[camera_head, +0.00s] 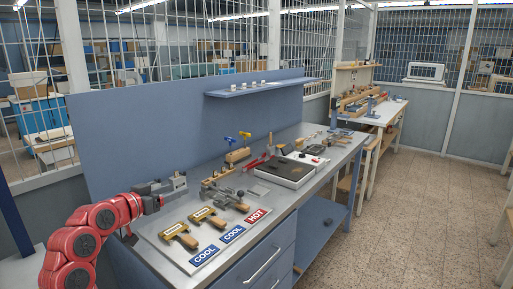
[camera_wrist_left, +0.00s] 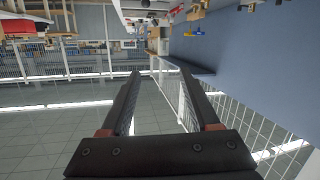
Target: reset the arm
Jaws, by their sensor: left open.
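My left arm, red and black, comes in from the left in the head view and ends at my left gripper (camera_head: 167,186) above the left end of the workbench (camera_head: 185,262). In the left wrist view the two dark fingers of the left gripper (camera_wrist_left: 161,75) stand apart with nothing between them. No object touches them there. My right gripper is in neither view.
Wood-handled tools (camera_head: 180,235) lie beside blue COOL signs (camera_head: 204,256) and a red HOT sign (camera_head: 257,215). A black-topped white device (camera_head: 290,172) sits farther along the bench. A blue panel (camera_head: 140,130) with a shelf (camera_head: 262,88) stands behind. The floor at right is clear.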

